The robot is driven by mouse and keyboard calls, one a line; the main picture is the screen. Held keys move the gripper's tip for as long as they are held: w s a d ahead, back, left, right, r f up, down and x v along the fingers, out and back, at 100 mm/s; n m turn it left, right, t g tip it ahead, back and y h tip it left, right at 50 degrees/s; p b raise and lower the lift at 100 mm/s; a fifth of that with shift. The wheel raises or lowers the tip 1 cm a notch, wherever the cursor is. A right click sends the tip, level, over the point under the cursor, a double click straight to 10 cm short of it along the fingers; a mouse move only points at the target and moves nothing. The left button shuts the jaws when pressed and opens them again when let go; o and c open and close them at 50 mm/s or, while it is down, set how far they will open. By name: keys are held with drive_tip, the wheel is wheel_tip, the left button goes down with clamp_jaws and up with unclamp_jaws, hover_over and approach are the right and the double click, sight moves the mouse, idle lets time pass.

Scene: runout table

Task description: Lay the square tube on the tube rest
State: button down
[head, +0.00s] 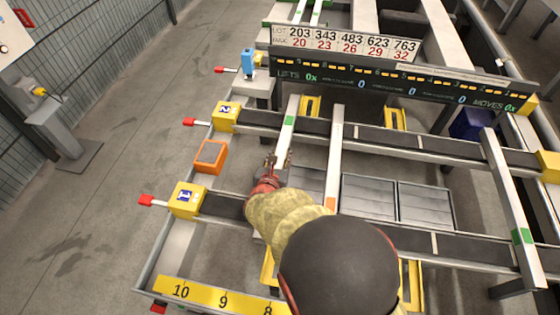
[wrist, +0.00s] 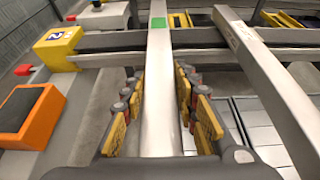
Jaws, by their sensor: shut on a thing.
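A long silver square tube with a green band (head: 289,120) points away from me in the head view. In the wrist view the tube (wrist: 158,90) runs up the middle between the yellow pads of my gripper (wrist: 160,95), which is shut on it. My gripper (head: 277,163) is between the two dark-topped cross rails in the head view, and my arm hides the tube's near end. The tube's far part crosses over rail 2 (head: 262,118); I cannot tell whether it touches it. I cannot tell which part is the tube rest.
A second tube (head: 334,155) with an orange band lies just right of the held one. Another tube (head: 508,190) crosses the rails at far right. An orange block with a dark pad (head: 210,156) stands left. Grey trays (head: 368,195) lie between the rails. A display board (head: 390,80) spans behind.

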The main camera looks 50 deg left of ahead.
drive_tip(key=shift+a+f, duration=0.15)
drive_tip(key=shift+f, duration=0.55)
drive_tip(key=shift+r, duration=0.1)
drive_tip(key=c, duration=1.8)
unclamp_jaws()
drive_tip(key=shift+f, duration=0.3)
drive_tip(key=shift+c, duration=0.2)
drive_tip(key=o, duration=0.5)
drive_tip(key=shift+c, duration=0.2)
drive_tip(key=shift+r, duration=0.15)
